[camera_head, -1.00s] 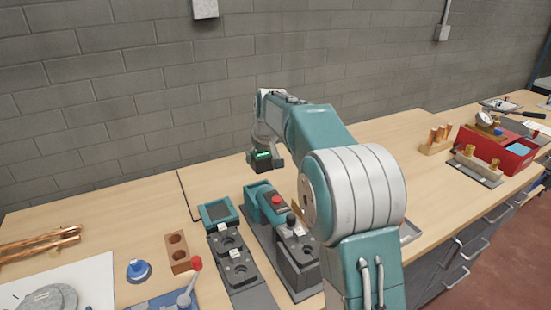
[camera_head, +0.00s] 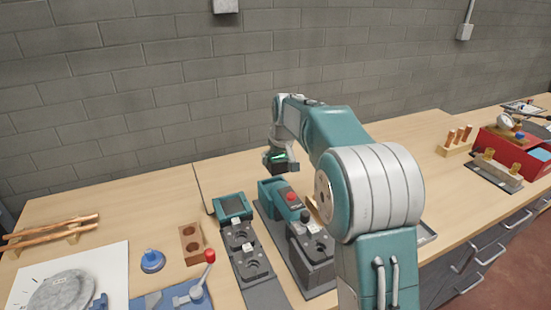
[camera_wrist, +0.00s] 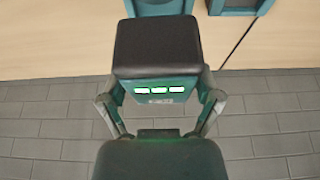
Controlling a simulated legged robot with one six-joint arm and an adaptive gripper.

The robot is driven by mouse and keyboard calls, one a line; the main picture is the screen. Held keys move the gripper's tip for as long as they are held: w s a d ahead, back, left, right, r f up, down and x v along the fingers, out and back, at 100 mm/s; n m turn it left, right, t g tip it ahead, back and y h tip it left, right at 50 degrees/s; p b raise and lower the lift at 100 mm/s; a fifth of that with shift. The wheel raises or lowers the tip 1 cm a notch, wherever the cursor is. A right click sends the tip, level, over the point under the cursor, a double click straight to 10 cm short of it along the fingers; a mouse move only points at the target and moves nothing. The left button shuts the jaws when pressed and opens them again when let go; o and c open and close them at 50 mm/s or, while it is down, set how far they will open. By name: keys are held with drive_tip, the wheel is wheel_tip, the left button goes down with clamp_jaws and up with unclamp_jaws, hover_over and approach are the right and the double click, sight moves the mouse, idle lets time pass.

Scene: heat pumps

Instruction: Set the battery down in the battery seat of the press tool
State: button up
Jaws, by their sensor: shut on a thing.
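My gripper (camera_head: 273,158) is shut on the battery (camera_head: 279,159), a dark block with a lit green strip. In the wrist view the battery (camera_wrist: 158,50) sits between both fingers, with small lights on its teal face. The teal press tool (camera_head: 280,192), with a red button, lies on the bench just below and slightly in front of the held battery. A gap shows between them in the head view. In the wrist view a teal part at the top edge, probably the press tool (camera_wrist: 160,7), lies beyond the battery. The inside of the battery seat is hidden.
A teal-framed device (camera_head: 233,207) and dark fixture plates (camera_head: 248,255) stand left of the press tool. A brown block with holes (camera_head: 191,244) and a blue knob (camera_head: 152,260) lie farther left. The grey block wall (camera_head: 120,130) closes the back. Bench behind the tool is clear.

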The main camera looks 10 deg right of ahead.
drive_tip(key=shift+f, duration=2.25)
drive_tip(key=shift+f, duration=2)
drive_tip(key=o, duration=1.1)
